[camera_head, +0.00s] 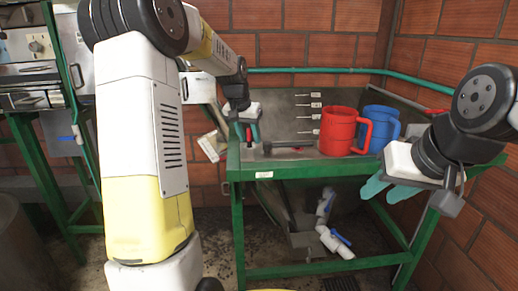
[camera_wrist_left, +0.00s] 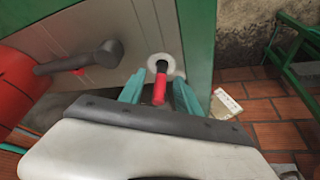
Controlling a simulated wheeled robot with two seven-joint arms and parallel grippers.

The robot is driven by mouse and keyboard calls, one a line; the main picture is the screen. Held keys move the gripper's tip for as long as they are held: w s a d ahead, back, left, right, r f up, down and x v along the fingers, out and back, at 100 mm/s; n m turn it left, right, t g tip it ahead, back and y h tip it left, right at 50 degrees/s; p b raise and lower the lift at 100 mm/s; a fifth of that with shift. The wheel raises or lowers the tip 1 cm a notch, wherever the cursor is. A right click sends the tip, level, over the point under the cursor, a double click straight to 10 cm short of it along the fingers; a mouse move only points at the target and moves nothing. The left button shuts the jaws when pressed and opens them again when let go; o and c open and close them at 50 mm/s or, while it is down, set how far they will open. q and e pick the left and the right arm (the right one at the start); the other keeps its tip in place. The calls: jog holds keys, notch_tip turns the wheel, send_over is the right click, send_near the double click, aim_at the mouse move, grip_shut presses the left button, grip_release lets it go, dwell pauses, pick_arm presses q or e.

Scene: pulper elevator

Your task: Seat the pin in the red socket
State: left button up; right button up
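The pin (camera_wrist_left: 160,83), red with a black end, lies between the two teal fingers of my left gripper (camera_wrist_left: 160,92) in the left wrist view. Gaps show on both sides of it, so the fingers look open around it. Its black end overlaps a white round patch (camera_wrist_left: 179,69) at the table edge; I cannot tell if they touch. My left gripper (camera_head: 247,132) is at the table's left end in the head view. A dark handle-like piece (camera_wrist_left: 90,58) has a small red spot under it; I cannot tell whether this is the red socket. My right gripper (camera_head: 388,190) is open and empty, right of the table.
A red mug (camera_head: 337,131) and a blue mug (camera_head: 378,127) stand on the right of the green-framed table (camera_head: 330,165). A dark bar (camera_head: 290,145) lies left of the red mug. Pipes with blue-handled valves (camera_head: 335,241) are below. Brick walls close the back and right.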

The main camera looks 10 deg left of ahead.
pick_arm(q)
grip_shut()
jog(key=shift+r, duration=0.1)
